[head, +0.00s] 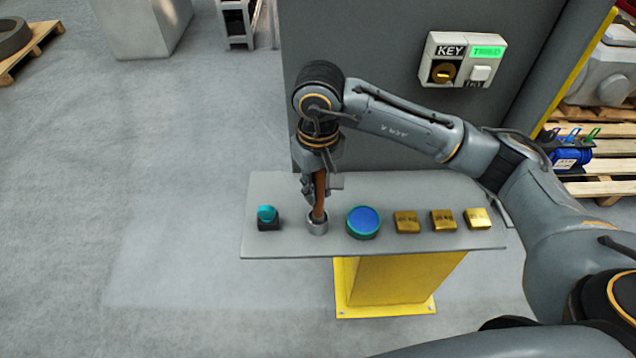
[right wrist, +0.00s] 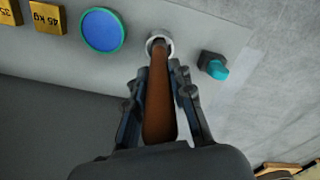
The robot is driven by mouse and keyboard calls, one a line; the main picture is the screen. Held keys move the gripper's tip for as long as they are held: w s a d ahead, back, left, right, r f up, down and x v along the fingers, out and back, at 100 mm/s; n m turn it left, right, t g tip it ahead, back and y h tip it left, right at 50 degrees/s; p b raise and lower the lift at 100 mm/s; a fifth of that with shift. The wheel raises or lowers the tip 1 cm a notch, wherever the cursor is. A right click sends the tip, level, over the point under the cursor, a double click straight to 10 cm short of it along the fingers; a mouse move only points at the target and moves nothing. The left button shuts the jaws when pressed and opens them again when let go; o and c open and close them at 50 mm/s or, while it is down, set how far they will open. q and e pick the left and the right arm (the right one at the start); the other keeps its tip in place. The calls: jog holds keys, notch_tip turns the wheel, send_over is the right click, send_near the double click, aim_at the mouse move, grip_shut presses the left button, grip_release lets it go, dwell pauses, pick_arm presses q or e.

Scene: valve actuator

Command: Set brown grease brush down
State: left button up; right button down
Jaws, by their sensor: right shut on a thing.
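The brown grease brush (head: 319,192) is held by my right gripper (head: 321,184) above the grey table. In the right wrist view my right gripper (right wrist: 163,95) has its fingers on both sides of the brush's brown handle (right wrist: 159,105). The brush's lower end is at a small grey metal cup (head: 318,227), which also shows in the right wrist view (right wrist: 153,42). The lower tip of the brush is hidden in or behind the cup's rim. My left gripper is not in view.
The grey tabletop (head: 290,245) stands on a yellow pedestal (head: 400,280). A teal-topped block (head: 267,217) is left of the cup. A blue disc (head: 363,222) and three brass blocks (head: 443,220) are to the right. A key switch box (head: 462,60) hangs on the grey panel behind.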

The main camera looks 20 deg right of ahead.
jog(key=c, duration=1.2)
grip_release()
jog(key=shift+o, duration=0.2)
jog(key=shift+r, duration=0.1)
jog(key=shift+w+r, duration=0.1)
jog(key=shift+r, duration=0.05)
notch_tip(320, 180, up, 10)
jog(key=b, duration=0.3)
jog(key=shift+r, duration=0.8)
